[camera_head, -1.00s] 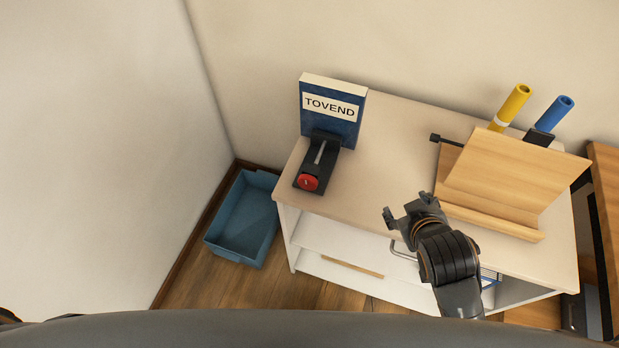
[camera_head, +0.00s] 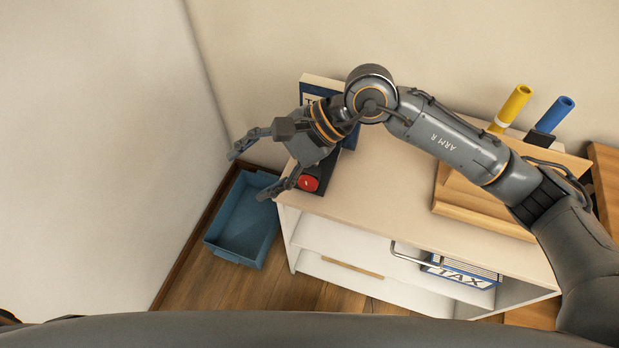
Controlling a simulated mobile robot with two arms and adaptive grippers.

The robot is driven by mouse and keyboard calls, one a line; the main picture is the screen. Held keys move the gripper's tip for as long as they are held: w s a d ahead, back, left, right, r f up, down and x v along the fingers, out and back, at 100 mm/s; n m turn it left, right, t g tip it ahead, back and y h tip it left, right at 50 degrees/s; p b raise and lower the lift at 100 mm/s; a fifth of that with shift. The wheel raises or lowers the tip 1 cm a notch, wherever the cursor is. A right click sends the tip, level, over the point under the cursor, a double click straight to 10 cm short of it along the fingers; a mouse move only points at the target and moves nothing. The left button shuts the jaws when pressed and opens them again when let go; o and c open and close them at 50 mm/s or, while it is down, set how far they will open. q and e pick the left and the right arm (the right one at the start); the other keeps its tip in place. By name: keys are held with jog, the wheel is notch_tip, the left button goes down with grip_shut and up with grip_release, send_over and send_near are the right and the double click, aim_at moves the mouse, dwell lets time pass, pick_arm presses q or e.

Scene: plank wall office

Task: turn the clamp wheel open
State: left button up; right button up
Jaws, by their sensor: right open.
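The clamp wheel (camera_head: 308,183) is a small red wheel on the front of a dark clamp at the left end of the white cabinet top. My right arm and hand cover most of the clamp and of the blue TOVEND box (camera_head: 318,86) behind it. My right gripper (camera_head: 249,172) is open and empty, its fingers spread to the left of the wheel. One finger passes close beside the wheel; I cannot tell whether it touches. My left gripper is not in view.
The wooden stand (camera_head: 462,201) is on the cabinet top (camera_head: 370,195) at right, with a yellow tube (camera_head: 512,105) and a blue tube (camera_head: 553,114) behind it. A blue bin (camera_head: 243,222) stands on the floor at left. A TAX binder (camera_head: 460,272) is on the shelf below.

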aim_at(307, 179)
jog(key=w+d+f+n+t+h, duration=0.1)
jog(key=w+d+f+t+h, duration=0.1)
jog(key=w+d+h, duration=0.3)
jog(key=w+d+f+n+t+h, duration=0.1)
jog(key=w+d+f+n+h, duration=0.15)
jog(key=d, duration=0.45)
jog(key=shift+m, duration=0.35)
jog(key=x, duration=0.4)
jog(key=p+x, duration=0.1)
jog(key=x, duration=0.4)
jog(key=p+x, duration=0.1)
jog(key=x, duration=0.3)
jog(key=shift+w+a+f, duration=0.25)
jog(key=shift+w+a, duration=0.1)
jog(key=c, duration=1.2)
jog(key=shift+o, duration=0.2)
jog(key=h+b, duration=0.2)
jog(key=b, duration=0.1)
jog(key=g+h+b, duration=0.1)
jog(key=shift+w+a+f+b, duration=0.15)
jog(key=shift+a+f+b, duration=0.15)
jog(key=shift+a, duration=0.1)
jog(key=shift+r+h+b, duration=0.1)
jog(key=shift+h+b, duration=0.15)
jog(key=shift+b, duration=0.05)
jog(key=shift+r, duration=0.2)
